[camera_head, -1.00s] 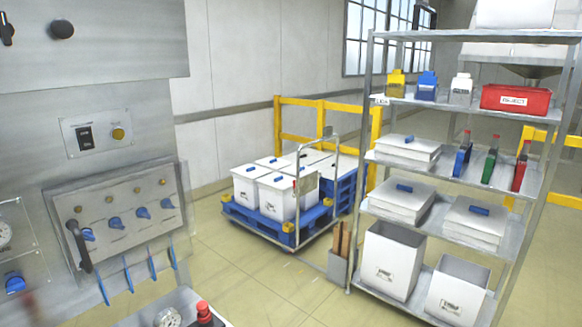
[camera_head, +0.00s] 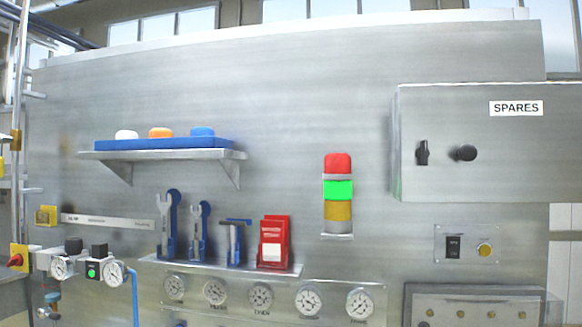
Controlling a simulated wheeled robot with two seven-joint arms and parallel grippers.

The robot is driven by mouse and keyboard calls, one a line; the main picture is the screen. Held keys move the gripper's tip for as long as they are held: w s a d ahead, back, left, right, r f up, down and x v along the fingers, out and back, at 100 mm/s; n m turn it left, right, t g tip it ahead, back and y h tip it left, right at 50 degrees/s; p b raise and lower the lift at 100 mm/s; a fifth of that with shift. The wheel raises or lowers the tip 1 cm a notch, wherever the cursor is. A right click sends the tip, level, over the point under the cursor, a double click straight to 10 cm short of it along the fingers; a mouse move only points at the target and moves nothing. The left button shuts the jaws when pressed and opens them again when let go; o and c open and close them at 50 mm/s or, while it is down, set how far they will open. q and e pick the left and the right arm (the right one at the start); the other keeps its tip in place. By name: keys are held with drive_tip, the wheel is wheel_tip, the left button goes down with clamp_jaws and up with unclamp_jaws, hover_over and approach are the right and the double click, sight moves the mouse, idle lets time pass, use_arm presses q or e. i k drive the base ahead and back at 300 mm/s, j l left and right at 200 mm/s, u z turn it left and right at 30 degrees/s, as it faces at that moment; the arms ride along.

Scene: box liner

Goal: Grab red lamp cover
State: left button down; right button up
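A stack lamp is mounted on the grey metal panel, right of the middle of the head view. Its red lamp cover (camera_head: 338,163) is the top segment. Below it are a lit green segment (camera_head: 338,190) and an amber segment (camera_head: 338,211), with a small bracket at the bottom. Neither of my grippers shows in this view.
A wall shelf (camera_head: 160,155) holds a blue tray (camera_head: 163,144) with white, orange and blue caps. Below, wrenches and a red holder (camera_head: 273,243) stand on a ledge above several gauges. A SPARES cabinet (camera_head: 485,150) juts out at right. Valves and gauges (camera_head: 90,268) stand at lower left.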

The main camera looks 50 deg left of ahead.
sight(333, 162)
drive_tip(key=k+u, duration=0.1)
drive_tip(key=u, duration=1.2)
